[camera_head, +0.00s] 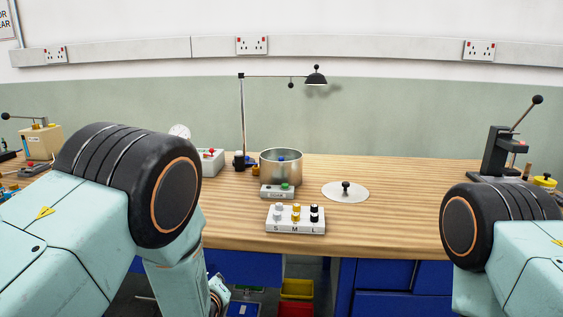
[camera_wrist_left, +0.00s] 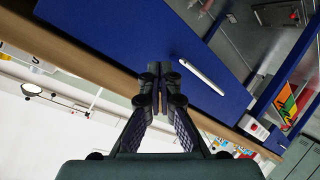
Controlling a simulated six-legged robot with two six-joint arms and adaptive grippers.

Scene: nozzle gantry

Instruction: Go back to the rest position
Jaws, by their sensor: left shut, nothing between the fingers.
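My left gripper (camera_wrist_left: 160,92) is in the middle of the left wrist view. Its fingers are together with nothing between them. It is in front of a blue cabinet front (camera_wrist_left: 130,35) with a silver handle (camera_wrist_left: 203,77), near the bench edge. In the head view my left arm bends down in front of the bench at the left, and its gripper is mostly hidden or cut off at the bottom. My right arm shows at the lower right of the head view, but its gripper does not.
The wooden bench (camera_head: 393,214) carries a steel pot (camera_head: 281,174), an S-M-L holder (camera_head: 295,226), a soak box (camera_head: 277,192), a white disc (camera_head: 345,197) with a black knob and a gantry lamp (camera_head: 316,78). A lever press (camera_head: 496,152) stands at the right. Bench front right is clear.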

